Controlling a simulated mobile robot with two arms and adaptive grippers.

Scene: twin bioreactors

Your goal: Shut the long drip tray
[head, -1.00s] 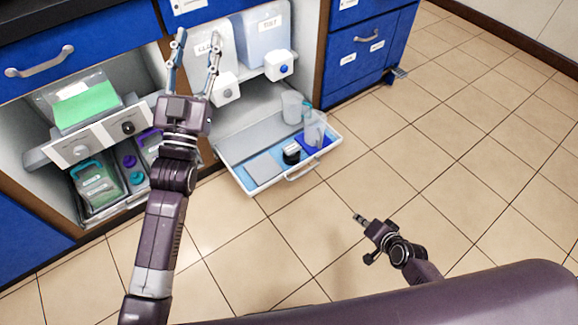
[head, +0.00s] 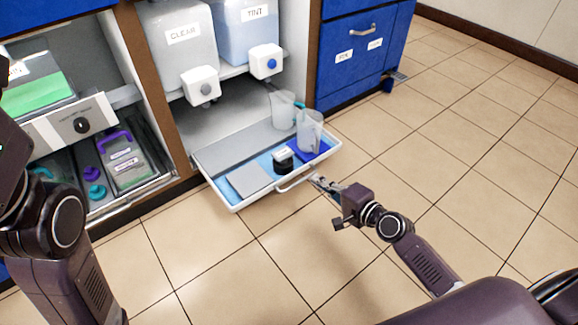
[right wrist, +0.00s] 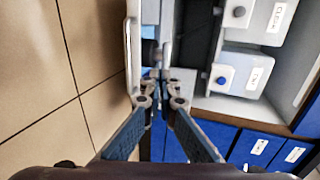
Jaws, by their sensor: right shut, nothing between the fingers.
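The long drip tray (head: 218,192) is pulled out of the open cabinet bay, low above the floor. It has a white rim, a blue and grey inside and a white bar handle (head: 297,183) on its front. My right gripper (head: 314,181) is shut and empty, its fingertips close to the right end of that handle. In the right wrist view the fingertips (right wrist: 160,75) are beside the handle (right wrist: 128,55); I cannot tell whether they touch the tray. My left arm is at the left edge of the head view, its gripper out of frame.
In the tray are two clear beakers (head: 309,130), a dark jar (head: 283,160) and a grey pad (head: 249,180). Above hang the CLEAR (head: 183,50) and TINT (head: 245,30) containers with taps. Blue drawers (head: 352,62) stand at right. The tiled floor is free.

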